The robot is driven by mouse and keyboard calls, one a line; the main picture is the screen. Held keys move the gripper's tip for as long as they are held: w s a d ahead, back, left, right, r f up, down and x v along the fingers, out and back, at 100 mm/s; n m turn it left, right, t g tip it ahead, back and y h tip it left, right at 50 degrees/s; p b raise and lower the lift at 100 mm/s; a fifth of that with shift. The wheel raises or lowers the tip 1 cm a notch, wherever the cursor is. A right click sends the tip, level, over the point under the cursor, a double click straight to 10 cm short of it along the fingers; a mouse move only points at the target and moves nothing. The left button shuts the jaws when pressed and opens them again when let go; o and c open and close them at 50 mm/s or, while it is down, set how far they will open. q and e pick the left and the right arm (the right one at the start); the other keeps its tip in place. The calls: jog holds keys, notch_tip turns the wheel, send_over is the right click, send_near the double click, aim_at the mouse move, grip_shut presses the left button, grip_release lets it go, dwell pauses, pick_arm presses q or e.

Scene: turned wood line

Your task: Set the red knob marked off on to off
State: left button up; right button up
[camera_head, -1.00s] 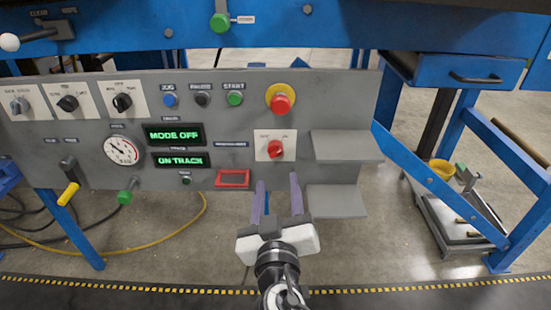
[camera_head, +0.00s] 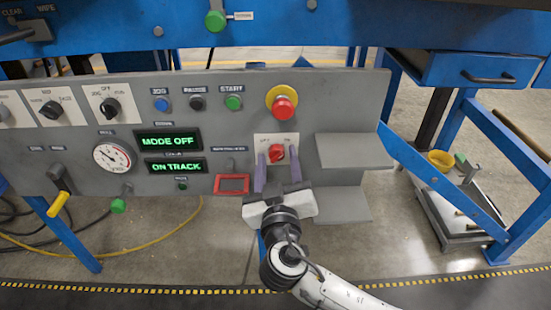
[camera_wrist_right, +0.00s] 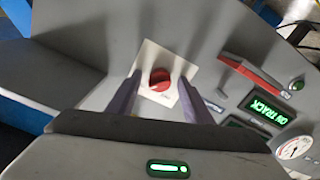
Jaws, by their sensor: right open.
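The red knob (camera_head: 277,153) sits on a white plate (camera_head: 262,139) on the grey control panel, below the red emergency button. Its plate labels are too small to read surely. My right gripper (camera_head: 277,164) is open, its two purple fingers on either side of the knob's lower part in the head view. In the right wrist view the red knob (camera_wrist_right: 160,79) shows beyond and between the open fingers (camera_wrist_right: 163,85), with a gap on both sides. I cannot tell that either finger touches it. My left gripper is out of view.
The red emergency button (camera_head: 284,106) on its yellow ring is just above the plate. Grey shelves (camera_head: 352,151) jut out to the right. A red-framed part (camera_head: 232,184) lies left of the gripper. Displays (camera_head: 169,140) read MODE OFF and ON TRACK.

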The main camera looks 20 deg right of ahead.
jog(key=c, duration=1.1)
jog(key=shift+o, duration=0.2)
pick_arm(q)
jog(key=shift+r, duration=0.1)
pick_arm(e)
jog(key=shift+n, duration=0.4)
jog(key=shift+r+n+p, duration=0.1)
jog(key=shift+n+p, duration=0.7)
jog(key=shift+n, duration=0.1)
jog(key=n+p, duration=0.3)
jog(key=n, duration=0.3)
jog(key=shift+r+n, duration=0.1)
jog(key=shift+n, duration=0.2)
jog(key=n+p, duration=0.3)
jog(key=n, duration=0.2)
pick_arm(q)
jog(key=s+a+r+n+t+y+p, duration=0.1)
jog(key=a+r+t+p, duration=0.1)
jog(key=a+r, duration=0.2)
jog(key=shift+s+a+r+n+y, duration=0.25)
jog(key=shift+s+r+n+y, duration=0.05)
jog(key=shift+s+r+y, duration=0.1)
pick_arm(e)
jog(key=shift+n, duration=1.9)
